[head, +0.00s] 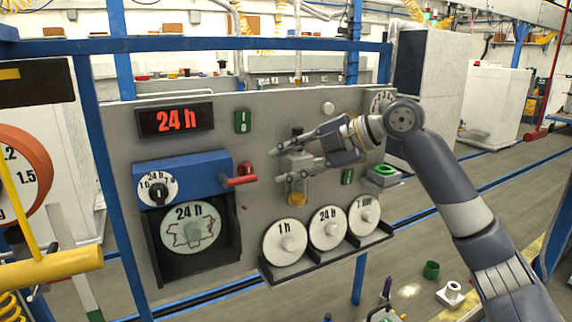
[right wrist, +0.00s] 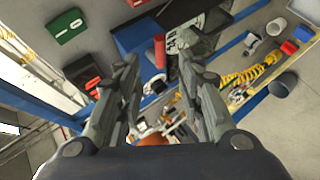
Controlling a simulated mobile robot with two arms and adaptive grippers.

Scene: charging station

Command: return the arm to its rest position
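My right arm (head: 455,205) reaches in from the right, in front of a grey panel (head: 285,95). My right gripper (head: 279,166) is open and empty, its two fingers apart and pointing left. Its fingertips are to the right of the red handle (head: 240,181) of a blue box (head: 190,172), and a gap shows between them. In the right wrist view the gripper (right wrist: 160,68) also shows open, with the red handle (right wrist: 160,50) seen beyond the gap between the fingers. My left gripper is not in view.
The panel carries a red "24 h" display (head: 176,119), a yellow-based cylinder (head: 297,192) just below the gripper and a shelf of white discs (head: 328,228). A green button box (head: 384,174) is near the forearm. Blue frame posts (head: 110,190) stand at the left.

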